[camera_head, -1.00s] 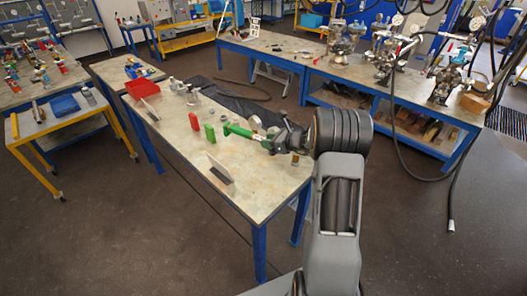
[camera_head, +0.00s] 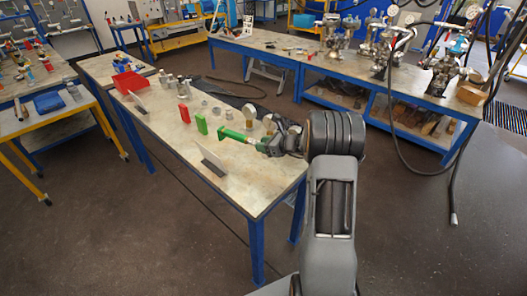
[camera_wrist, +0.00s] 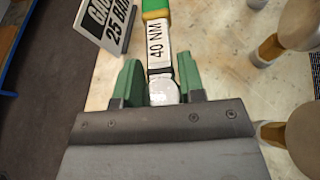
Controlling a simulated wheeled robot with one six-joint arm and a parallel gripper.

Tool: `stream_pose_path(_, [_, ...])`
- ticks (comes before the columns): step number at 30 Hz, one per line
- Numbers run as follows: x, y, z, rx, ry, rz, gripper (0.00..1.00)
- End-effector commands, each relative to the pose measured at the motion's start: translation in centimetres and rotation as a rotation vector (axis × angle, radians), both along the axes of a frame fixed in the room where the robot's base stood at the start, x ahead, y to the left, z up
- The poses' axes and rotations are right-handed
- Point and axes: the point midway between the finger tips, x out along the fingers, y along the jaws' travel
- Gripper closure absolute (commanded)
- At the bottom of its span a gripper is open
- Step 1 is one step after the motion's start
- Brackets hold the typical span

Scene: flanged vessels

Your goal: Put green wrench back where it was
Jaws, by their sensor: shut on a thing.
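The green wrench (camera_head: 234,135) is held level above the table, its green handle pointing left, away from my gripper. In the wrist view its pale shaft (camera_wrist: 160,45) reads "40 NM". My gripper (camera_head: 264,146) is shut on the wrench's silver end; the green fingers (camera_wrist: 160,85) stand on both sides of it in the wrist view. A red block (camera_head: 184,113) and a green block (camera_head: 201,123) stand upright on the table, left of the wrench's handle end.
A sign plate (camera_head: 212,162) stands in front of the wrench; the wrist view shows "25 BAR" on it (camera_wrist: 108,22). Brass-and-silver round pieces (camera_head: 249,112) stand behind the wrench. A red bin (camera_head: 130,83) is at the far end. The table's near right part (camera_head: 260,185) is clear.

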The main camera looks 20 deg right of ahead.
Motion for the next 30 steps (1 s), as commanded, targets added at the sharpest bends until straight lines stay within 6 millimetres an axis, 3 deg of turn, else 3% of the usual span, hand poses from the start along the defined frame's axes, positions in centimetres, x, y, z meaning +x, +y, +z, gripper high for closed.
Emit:
stream_pose_path(20, [-0.1,-0.1,-0.2,0.003,-0.009,-0.001,1.00])
stream_pose_path(30, [-0.1,-0.1,-2.7,0.004,-0.007,-0.001,1.00])
